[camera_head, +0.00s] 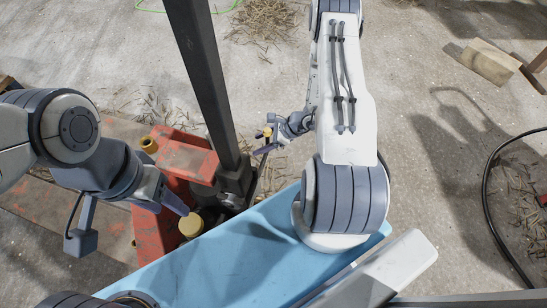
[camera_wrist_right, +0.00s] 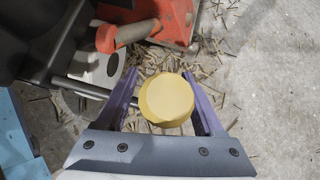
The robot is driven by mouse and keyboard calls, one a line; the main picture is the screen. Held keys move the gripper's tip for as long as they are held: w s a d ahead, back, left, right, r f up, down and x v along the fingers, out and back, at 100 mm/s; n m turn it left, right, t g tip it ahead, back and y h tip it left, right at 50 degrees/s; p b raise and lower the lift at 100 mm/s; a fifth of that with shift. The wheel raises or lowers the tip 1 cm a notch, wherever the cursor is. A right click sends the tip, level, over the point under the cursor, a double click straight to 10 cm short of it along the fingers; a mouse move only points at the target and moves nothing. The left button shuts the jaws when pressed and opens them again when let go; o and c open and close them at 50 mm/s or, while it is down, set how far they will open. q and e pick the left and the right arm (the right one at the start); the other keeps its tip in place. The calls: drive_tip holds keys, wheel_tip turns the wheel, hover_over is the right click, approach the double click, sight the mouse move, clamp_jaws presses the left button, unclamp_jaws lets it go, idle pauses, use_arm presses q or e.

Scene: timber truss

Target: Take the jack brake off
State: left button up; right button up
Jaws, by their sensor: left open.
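The jack is a red frame (camera_head: 178,160) with a dark post (camera_head: 205,75) rising from it. A round yellow knob (camera_wrist_right: 167,99) on a thin dark rod sits between the purple fingers of my right gripper (camera_wrist_right: 165,95); a small gap shows on its left, and whether the fingers press on it is unclear. In the head view my right gripper (camera_head: 271,138) is right of the post, at this small yellow knob (camera_head: 267,132). My left gripper (camera_head: 172,205) is open beside a larger yellow cap (camera_head: 190,226) on the jack's near side. Contact there cannot be told.
Another yellow-topped part (camera_head: 149,144) stands at the frame's back left. A light blue beam (camera_head: 215,262) runs across the front. Straw litters the concrete floor. A wooden block (camera_head: 488,62) lies at the back right, and a black cable (camera_head: 487,200) curves along the right side.

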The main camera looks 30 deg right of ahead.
drive_tip(key=shift+d, duration=0.1)
drive_tip(key=shift+p+v, duration=0.85)
drive_tip(key=shift+v, duration=0.35)
drive_tip(key=shift+p+v, duration=1.15)
drive_tip(key=shift+v, duration=0.7)
